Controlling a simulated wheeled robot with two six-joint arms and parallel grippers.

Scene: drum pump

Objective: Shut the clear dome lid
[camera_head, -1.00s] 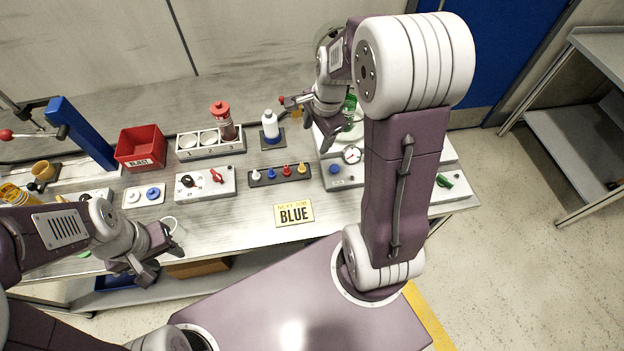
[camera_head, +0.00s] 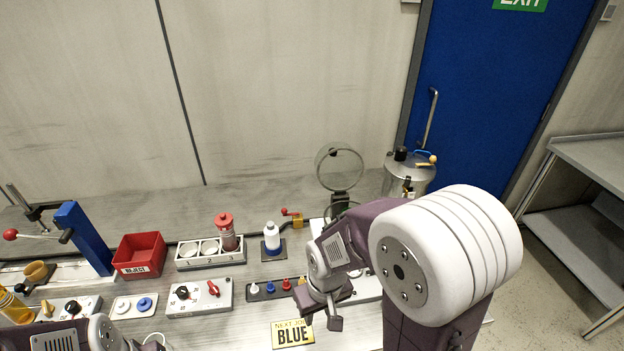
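The clear dome lid (camera_head: 340,168) stands raised, tipped up on a dark hinge (camera_head: 340,204) at the back of the bench, right of centre. Its round dark rim shows against the wall. The station below it is mostly hidden by my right arm. My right gripper (camera_head: 322,321) is in front of and below the lid, apart from it, near the BLUE sign. Its fingers look spread and nothing shows between them. My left gripper (camera_head: 130,345) is at the bottom left, mostly cut off by the frame edge, so its fingers cannot be read.
The yellow BLUE sign (camera_head: 292,333) is beside my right gripper. A white bottle (camera_head: 271,238), red-handled valve (camera_head: 291,217), row of coloured pegs (camera_head: 270,289) and red reject bin (camera_head: 140,256) stand left of it. A metal vessel (camera_head: 408,177) stands behind my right arm.

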